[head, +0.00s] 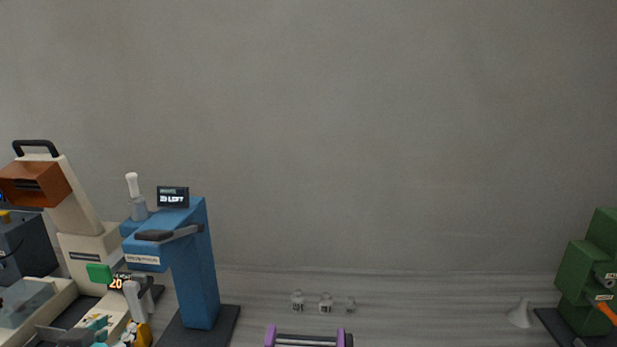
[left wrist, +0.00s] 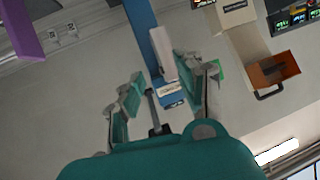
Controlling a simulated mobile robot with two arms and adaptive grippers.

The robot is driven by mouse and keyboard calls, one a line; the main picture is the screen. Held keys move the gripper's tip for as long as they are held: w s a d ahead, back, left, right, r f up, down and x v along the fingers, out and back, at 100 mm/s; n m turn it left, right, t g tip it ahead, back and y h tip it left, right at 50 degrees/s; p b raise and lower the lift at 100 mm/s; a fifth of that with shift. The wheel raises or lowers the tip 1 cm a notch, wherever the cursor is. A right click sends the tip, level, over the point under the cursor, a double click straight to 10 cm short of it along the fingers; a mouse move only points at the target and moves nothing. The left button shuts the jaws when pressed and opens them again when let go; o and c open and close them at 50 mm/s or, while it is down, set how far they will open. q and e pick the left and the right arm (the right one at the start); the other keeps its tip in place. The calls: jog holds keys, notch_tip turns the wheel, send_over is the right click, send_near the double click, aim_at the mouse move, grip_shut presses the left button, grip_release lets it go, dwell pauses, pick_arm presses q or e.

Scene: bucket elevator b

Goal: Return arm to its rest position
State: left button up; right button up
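My left gripper (head: 105,329) shows at the lower left of the head view, partly cut off by the bottom edge. It is low, in front of the beige machine's base and left of the blue stand (head: 197,275). In the left wrist view my left gripper (left wrist: 160,82) has its teal fingers spread apart, with no object held between them. The blue stand (left wrist: 140,20) and its grey lever with a dark grip (left wrist: 155,122) appear between the fingers; I cannot tell how far off the lever is. My right gripper is in neither view.
The beige machine (head: 75,215) with an orange hopper (head: 35,184) stands at the left. A purple-ended rack (head: 309,340) is at bottom centre. A green machine (head: 588,270) stands at far right.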

pick_arm(q)
jog(key=s+d+f+m+g+h, duration=0.1)
jog(key=s+d+f+g, duration=0.45)
jog(key=s+f, duration=0.6)
jog(key=s+d+f+m+g+h, duration=0.1)
jog(key=s+d+f+g, duration=0.4)
jog(key=s+f, duration=0.65)
jog(key=s+d+f+b+x, duration=0.1)
jog(key=s+x, duration=0.3)
jog(key=x, duration=1.1)
jog(key=s+f+x, duration=0.1)
jog(key=s+x, duration=0.2)
jog(key=x, duration=1.3)
jog(key=s+a+f+m+g+b, duration=0.1)
jog(key=s+a+f, duration=0.1)
jog(key=s+f, duration=1.3)
jog(key=shift+s+a+g, duration=0.3)
jog(key=shift+s+g, duration=0.05)
jog(key=shift+s, duration=0.6)
